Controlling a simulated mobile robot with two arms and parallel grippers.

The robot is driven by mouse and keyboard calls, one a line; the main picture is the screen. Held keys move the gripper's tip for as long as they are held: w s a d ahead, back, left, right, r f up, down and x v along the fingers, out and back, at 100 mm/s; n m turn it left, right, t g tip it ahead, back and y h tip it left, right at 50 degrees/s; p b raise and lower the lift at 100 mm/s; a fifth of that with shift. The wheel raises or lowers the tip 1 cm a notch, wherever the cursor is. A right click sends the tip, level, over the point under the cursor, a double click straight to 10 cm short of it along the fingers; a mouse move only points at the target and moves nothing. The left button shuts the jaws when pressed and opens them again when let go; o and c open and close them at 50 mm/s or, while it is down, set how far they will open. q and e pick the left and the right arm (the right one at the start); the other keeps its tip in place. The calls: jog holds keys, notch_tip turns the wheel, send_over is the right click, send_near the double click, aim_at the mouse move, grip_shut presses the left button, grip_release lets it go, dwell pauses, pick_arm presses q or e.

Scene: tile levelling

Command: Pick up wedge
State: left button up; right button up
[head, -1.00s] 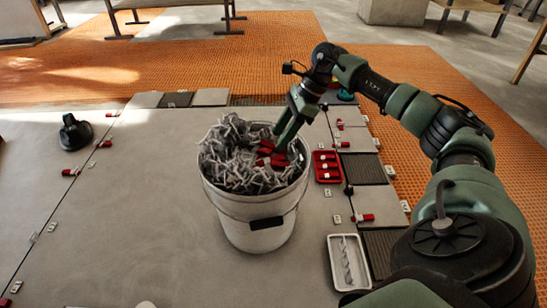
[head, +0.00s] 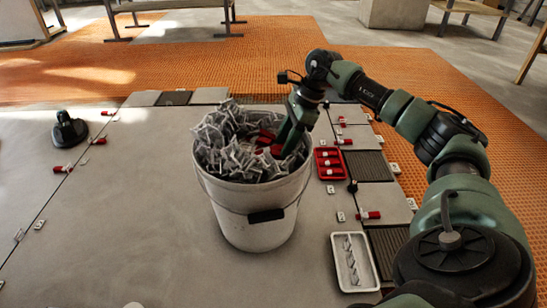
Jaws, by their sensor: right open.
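A white bucket (head: 228,197) stands on the grey tiles, filled with grey clips (head: 222,150). A few red wedges (head: 264,136) lie among the clips at the bucket's right side. My right gripper (head: 284,150) reaches down into the bucket there, open, with its fingers beside the red wedges. The fingertips are partly hidden among the clips, so I cannot tell whether they touch a wedge. My left gripper is not in view.
A red tray (head: 318,171) with several wedges lies right of the bucket. A white tray (head: 337,273) with grey clips lies at the lower right. A black suction cup (head: 70,130) stands at the left. Red wedges and clips sit along tile joints.

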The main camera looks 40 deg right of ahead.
jog(key=shift+r, duration=0.1)
jog(key=shift+c, duration=0.3)
grip_shut()
